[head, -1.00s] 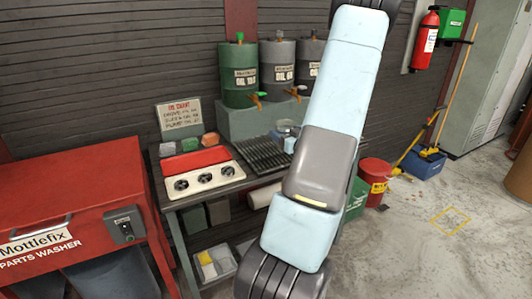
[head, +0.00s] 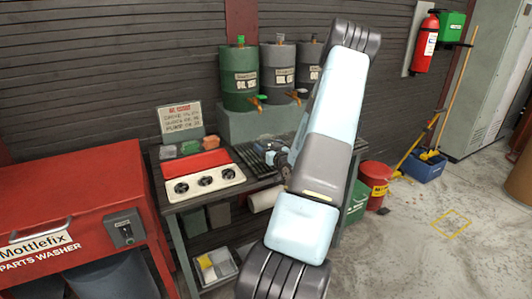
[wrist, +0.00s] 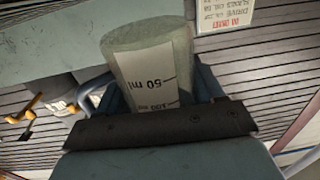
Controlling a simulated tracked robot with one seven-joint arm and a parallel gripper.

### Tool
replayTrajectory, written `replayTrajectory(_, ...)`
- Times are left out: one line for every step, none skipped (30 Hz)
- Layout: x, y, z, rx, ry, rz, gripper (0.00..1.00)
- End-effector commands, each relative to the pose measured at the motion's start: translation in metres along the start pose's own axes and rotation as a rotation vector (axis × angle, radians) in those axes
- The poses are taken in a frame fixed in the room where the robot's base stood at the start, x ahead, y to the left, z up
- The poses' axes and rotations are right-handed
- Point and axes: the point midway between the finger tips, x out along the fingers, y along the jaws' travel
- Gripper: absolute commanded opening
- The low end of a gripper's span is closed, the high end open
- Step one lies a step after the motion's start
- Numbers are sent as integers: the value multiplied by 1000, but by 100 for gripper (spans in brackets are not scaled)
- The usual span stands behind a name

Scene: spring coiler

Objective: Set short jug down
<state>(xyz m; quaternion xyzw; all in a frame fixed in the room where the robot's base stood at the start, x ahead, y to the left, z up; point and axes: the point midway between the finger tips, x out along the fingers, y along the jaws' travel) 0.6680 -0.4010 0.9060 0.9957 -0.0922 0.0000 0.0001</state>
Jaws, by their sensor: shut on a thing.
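The short jug (wrist: 150,62) is a clear, greyish measuring vessel with a white scale reading 50 ml and 100 ml. In the wrist view it sits between the fingers of my gripper (wrist: 160,98), which is shut on it. In the head view my gripper (head: 268,149) shows just left of my arm, over the bench's slatted drain grid (head: 246,156). The jug is not clearly visible there. Whether its base touches anything cannot be told.
Left of the grid are a white panel with three round openings (head: 207,181) and a red tray (head: 196,163). Oil drums (head: 240,78) with taps stand on a raised block behind. A sign (head: 181,120) stands at the back left. My arm hides the bench's right side.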

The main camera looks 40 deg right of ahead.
Motion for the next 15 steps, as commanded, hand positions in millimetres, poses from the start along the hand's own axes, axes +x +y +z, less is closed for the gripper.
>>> replayTrajectory(-1, 0, 9, 3, -3, 1, 32)
replayTrajectory(-1, 0, 12, 2, -3, 0, 32)
replayTrajectory(-1, 0, 17, 2, -2, 0, 32)
replayTrajectory(-1, 0, 19, 2, -1, 0, 32)
replayTrajectory(-1, 0, 21, 2, -1, 0, 32)
replayTrajectory(-1, 0, 22, 1, 0, 0, 32)
replayTrajectory(-1, 0, 23, 0, 0, 0, 32)
replayTrajectory(-1, 0, 23, 0, 0, 0, 32)
replayTrajectory(-1, 0, 22, 0, 0, 0, 32)
replayTrajectory(-1, 0, 22, 0, 0, 0, 32)
replayTrajectory(-1, 0, 22, 0, 0, 0, 32)
replayTrajectory(-1, 0, 22, 0, 0, 0, 32)
replayTrajectory(-1, 0, 23, 0, 0, 0, 32)
replayTrajectory(-1, 0, 23, 0, 0, 0, 32)
replayTrajectory(-1, 0, 24, 0, 0, 0, 32)
